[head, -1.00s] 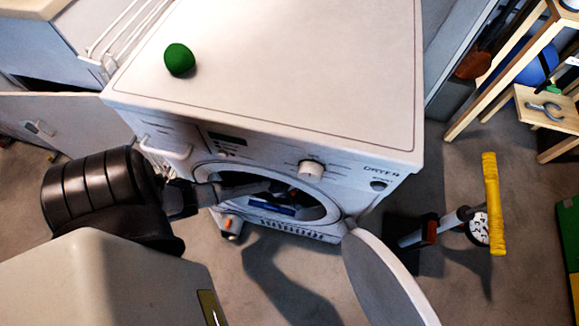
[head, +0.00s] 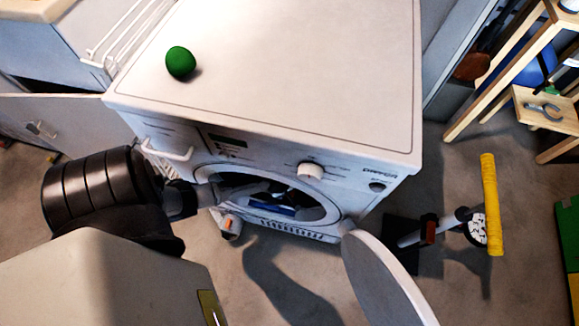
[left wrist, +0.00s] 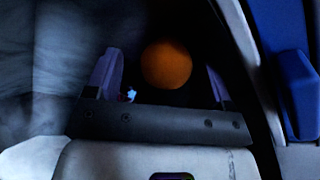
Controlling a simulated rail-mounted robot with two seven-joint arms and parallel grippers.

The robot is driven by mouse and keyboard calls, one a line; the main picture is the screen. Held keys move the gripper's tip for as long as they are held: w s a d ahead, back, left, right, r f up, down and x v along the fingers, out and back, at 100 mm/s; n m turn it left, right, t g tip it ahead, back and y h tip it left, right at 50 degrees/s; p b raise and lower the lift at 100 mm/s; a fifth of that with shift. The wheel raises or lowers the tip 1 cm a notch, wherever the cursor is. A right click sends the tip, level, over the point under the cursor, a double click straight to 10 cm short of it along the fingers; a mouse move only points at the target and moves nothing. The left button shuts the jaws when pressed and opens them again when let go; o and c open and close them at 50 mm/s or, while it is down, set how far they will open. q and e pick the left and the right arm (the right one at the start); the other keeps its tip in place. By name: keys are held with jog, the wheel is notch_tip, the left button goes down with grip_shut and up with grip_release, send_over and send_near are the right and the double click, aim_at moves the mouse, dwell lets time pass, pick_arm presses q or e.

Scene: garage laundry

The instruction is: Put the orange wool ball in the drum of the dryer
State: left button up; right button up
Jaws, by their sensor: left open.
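The orange wool ball (left wrist: 167,65) shows in the left wrist view, in the dark inside the drum. My left gripper (left wrist: 161,72) is open, with one finger seen on each side of the ball and gaps between ball and fingers. Whether the ball rests on the drum floor is too dark to tell. In the head view the white dryer (head: 290,80) has its round door (head: 385,275) swung open to the right. My left arm reaches into the drum opening (head: 325,212), where the gripper is mostly hidden and the ball cannot be made out. My right gripper is not in view.
A green ball (head: 181,62) sits on the dryer top. A stand with a yellow bar (head: 491,205) is right of the open door. Wooden shelving (head: 500,75) stands at far right. A blue part (left wrist: 284,65) lies right of the gripper in the wrist view.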

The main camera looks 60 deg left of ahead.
pick_arm(q)
jog(key=p+v, duration=0.2)
jog(key=v, duration=0.1)
jog(key=shift+d+r, duration=0.1)
jog(key=shift+r, duration=0.05)
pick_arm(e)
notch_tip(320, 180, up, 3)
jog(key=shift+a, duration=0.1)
